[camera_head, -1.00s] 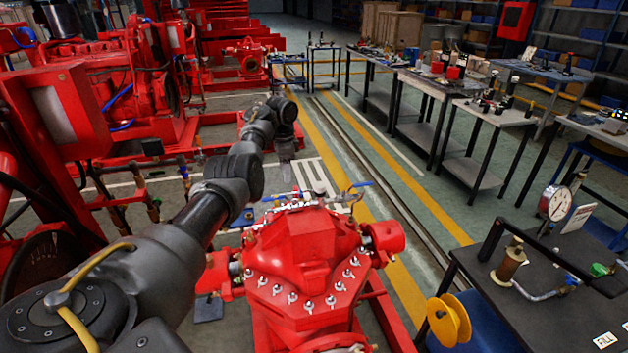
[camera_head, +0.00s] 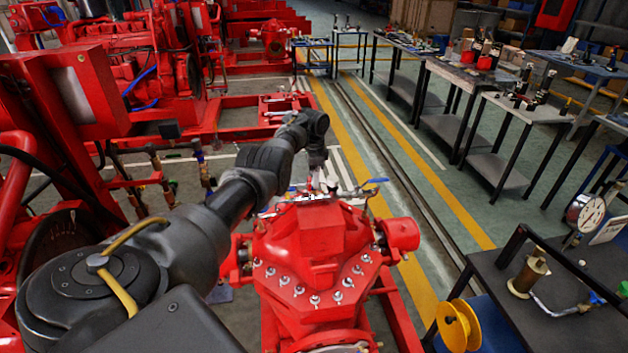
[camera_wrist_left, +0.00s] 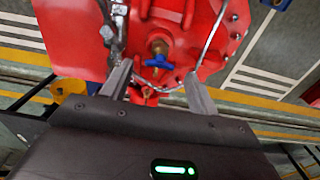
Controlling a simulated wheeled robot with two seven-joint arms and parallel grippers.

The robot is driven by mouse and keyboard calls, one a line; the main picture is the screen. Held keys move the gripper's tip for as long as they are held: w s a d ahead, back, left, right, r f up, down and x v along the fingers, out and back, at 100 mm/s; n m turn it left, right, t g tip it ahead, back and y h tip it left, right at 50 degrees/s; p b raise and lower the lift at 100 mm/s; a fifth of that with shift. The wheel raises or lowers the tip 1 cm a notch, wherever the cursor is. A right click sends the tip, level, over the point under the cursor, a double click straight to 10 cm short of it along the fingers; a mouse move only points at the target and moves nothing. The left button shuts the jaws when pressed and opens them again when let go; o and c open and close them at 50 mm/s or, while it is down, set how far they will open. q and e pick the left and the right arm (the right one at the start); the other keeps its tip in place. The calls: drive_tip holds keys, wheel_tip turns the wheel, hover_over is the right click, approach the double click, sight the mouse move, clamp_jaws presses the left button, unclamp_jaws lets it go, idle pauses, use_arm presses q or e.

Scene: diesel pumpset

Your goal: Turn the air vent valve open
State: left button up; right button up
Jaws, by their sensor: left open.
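The red pump casing (camera_head: 310,245) stands in the middle of the head view. A small brass valve with a blue handle (camera_wrist_left: 158,63) sits on the red casing in the left wrist view; I take it to be the air vent valve. My left gripper (camera_wrist_left: 158,82) is open, its two fingers on either side of the blue handle in the picture. I cannot tell whether they touch it. In the head view my left gripper (camera_head: 318,182) is over the far top of the pump, small and partly hard to make out. My right gripper is out of view.
A blue lever (camera_head: 375,181) stands on thin pipework just right of my gripper. A red engine set (camera_head: 130,80) stands at the left.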

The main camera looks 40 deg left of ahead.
use_arm(q)
drive_tip(key=shift+f, duration=1.05)
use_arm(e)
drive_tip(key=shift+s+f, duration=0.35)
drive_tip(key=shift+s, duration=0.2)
use_arm(q)
drive_tip(key=c, duration=1)
